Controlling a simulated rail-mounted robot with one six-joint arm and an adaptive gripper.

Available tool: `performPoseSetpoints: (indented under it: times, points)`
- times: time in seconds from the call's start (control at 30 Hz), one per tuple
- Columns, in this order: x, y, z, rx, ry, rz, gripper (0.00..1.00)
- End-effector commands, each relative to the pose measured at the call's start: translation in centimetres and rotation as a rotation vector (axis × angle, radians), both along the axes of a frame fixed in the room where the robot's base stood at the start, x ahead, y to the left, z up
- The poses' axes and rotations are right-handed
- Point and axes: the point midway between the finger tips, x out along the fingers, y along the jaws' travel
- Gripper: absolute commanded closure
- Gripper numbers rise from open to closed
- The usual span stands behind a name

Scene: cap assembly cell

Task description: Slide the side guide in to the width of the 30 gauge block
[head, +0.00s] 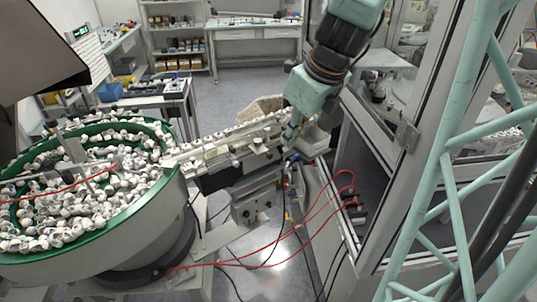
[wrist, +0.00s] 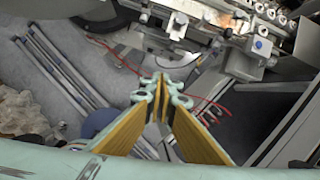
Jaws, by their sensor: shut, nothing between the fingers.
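My gripper (head: 291,138) hangs at the right end of the linear feed track (head: 215,150) in the head view. In the wrist view my gripper (wrist: 162,88) is shut, its fingertips together and empty, over the floor and cables. The track shows at the top right there, with white caps (wrist: 279,17) in a row and a metal block with a knob (wrist: 262,46) on its near side. The fingertips are apart from these parts in the wrist view. I cannot tell the side guide from the other rails, and I cannot make out a 30 gauge block.
A green-rimmed bowl feeder (head: 165,178) full of white caps stands at the left. Red cables (head: 330,200) loop below the track. Open floor lies behind.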

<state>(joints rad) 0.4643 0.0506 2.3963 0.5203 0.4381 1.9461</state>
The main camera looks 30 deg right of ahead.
Motion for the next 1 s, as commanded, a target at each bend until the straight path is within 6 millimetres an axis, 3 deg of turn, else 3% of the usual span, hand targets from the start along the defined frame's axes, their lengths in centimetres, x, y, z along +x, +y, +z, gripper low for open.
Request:
performPoseSetpoints:
  times: [0.23, 0.7, 1.0]
  points:
    - [0.4, -1.4, -1.2, 0.046, 0.010, -0.132, 1.00]
    - [0.4, -1.4, -1.4, 0.048, 0.010, -0.137, 1.00]
    - [1.0, -1.4, -3.0, 0.048, 0.011, -0.136, 1.00]
